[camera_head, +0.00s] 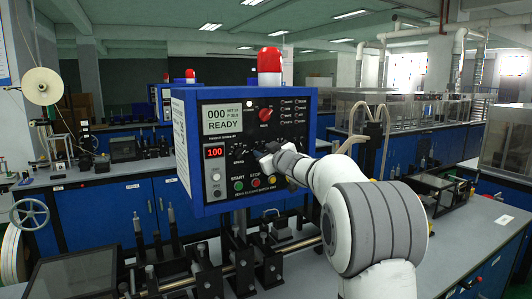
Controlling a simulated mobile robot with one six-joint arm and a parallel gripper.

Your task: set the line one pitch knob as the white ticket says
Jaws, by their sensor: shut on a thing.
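A blue control box (190,150) with a black front panel stands in the middle. Its screen (222,117) reads 000 and READY, with small text beside the number. A red display (214,152) reads 100. A dark knob (239,149) sits left of my gripper, above a label that looks like SPEED. My gripper (263,159) is at the panel, shut on a knob that its fingers and wrist hide. I cannot read that knob's label or setting. I cannot make out a white ticket or a line number.
Above my gripper is a red knob (265,115). Below it are a green START button (238,185) and a red STOP button (255,183). A red beacon (270,62) tops the box. Similar beacons stand behind. A tape reel (42,87) is at left.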

